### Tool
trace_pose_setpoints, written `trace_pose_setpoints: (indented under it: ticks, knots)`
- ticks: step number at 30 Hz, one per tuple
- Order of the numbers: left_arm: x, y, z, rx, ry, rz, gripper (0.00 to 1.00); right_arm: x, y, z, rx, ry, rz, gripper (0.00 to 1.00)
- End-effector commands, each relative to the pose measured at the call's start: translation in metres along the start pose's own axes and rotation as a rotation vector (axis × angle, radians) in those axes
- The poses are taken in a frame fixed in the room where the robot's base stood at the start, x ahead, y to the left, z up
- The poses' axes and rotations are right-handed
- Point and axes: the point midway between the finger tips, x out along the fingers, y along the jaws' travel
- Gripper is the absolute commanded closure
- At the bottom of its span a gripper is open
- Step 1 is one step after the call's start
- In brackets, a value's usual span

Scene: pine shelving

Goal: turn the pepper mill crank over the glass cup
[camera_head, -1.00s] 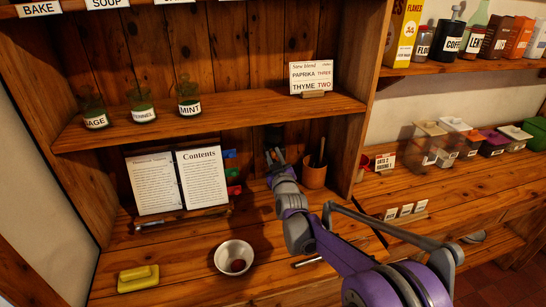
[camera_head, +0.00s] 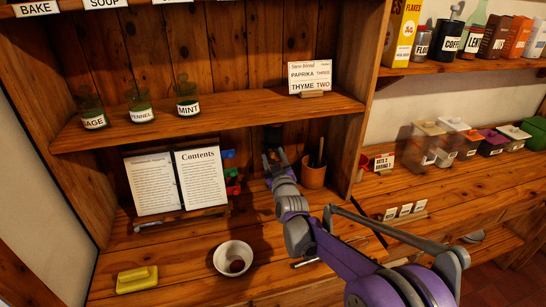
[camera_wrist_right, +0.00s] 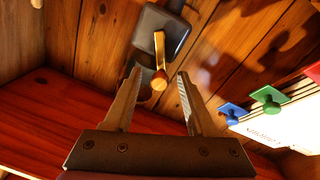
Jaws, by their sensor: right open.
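The pepper mill (camera_wrist_right: 163,32) is a dark box on the plank wall in the right wrist view, with a brass crank (camera_wrist_right: 159,48) ending in a round wooden knob (camera_wrist_right: 159,81). In the head view the mill (camera_head: 273,134) is a small dark shape at the back of the lower bay. My right gripper (camera_wrist_right: 154,92) is open; its fingertips lie either side of the knob in the picture, and contact cannot be told. In the head view the right gripper (camera_head: 273,160) reaches into the bay. I cannot make out the glass cup for sure. My left gripper is out of view.
An open book (camera_head: 178,182) stands left of my right gripper, beside small coloured pegs (camera_wrist_right: 267,100). A brown pot (camera_head: 314,176) is close on the right. A white bowl (camera_head: 222,263) and yellow block (camera_head: 137,279) sit in front. A shelf (camera_head: 215,120) runs above the bay.

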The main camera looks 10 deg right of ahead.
Motion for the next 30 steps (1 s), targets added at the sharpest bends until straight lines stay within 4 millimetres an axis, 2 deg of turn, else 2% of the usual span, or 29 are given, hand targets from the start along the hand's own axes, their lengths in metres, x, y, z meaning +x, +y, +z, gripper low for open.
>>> trace_pose_setpoints:
  ticks: [9,15,20,30]
  knots:
    - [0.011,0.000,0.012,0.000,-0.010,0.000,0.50,-0.064,-0.001,0.002,0.000,-0.001,-0.001,0.44]
    - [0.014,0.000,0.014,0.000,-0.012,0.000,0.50,-0.091,-0.001,0.001,0.001,0.000,0.000,0.44]
    - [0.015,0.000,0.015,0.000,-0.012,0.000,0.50,-0.099,0.000,0.001,0.001,0.000,0.000,0.44]
    - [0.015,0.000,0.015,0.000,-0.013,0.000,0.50,-0.099,-0.002,0.000,-0.002,0.001,-0.002,0.43]
